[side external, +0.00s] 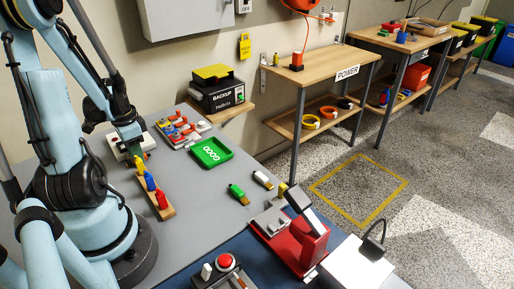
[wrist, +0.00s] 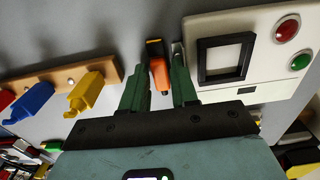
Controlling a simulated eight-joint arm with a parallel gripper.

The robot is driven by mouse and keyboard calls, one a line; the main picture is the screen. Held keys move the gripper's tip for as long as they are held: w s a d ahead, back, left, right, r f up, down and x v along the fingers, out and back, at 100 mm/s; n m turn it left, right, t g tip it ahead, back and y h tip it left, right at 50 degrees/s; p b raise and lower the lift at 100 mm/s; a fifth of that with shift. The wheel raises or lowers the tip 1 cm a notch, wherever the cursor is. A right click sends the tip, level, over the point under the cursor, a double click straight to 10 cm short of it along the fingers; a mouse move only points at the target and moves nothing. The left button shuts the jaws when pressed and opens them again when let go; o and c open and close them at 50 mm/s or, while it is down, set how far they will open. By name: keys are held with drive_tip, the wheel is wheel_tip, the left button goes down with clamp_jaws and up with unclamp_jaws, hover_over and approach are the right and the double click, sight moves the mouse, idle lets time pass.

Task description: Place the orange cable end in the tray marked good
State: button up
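The orange cable end (wrist: 159,76) shows in the wrist view between the two fingers of my gripper (wrist: 158,88), with a dark tip pointing away. The fingers are apart, with a visible gap on both sides of the cable end, so my gripper is open around it. In the side external view my gripper (side external: 135,143) is low by the wooden rack, and the orange cable end cannot be made out there. The green tray marked good (side external: 222,161) lies on the grey table to the right of my gripper, with no cable end in it.
A wooden rack (side external: 168,213) holds yellow, blue and red cable ends beside my gripper. A white panel (wrist: 268,75) with a black square frame and red and green buttons is close on the other side. Grey table between rack and tray is clear.

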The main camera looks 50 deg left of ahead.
drive_tip(key=shift+r, duration=0.1)
wheel_tip(320, 180, up, 12)
drive_tip(key=w+d+t+y, duration=0.1)
drive_tip(key=w+d+t, duration=0.3)
drive_tip(key=w+d, duration=1)
drive_tip(key=d+r, duration=0.1)
drive_tip(key=d, duration=0.2)
drive_tip(key=shift+t+y, duration=0.3)
drive_tip(key=shift+t, duration=0.1)
drive_tip(key=shift+o, duration=0.3)
drive_tip(key=w+d+t+h, duration=0.1)
drive_tip(key=d+t, duration=0.1)
drive_tip(key=d, duration=0.7)
drive_tip(key=shift+w+r+h, duration=0.2)
drive_tip(key=shift+w+h, duration=0.05)
drive_tip(key=shift+h, duration=0.05)
drive_tip(key=shift+d, duration=0.1)
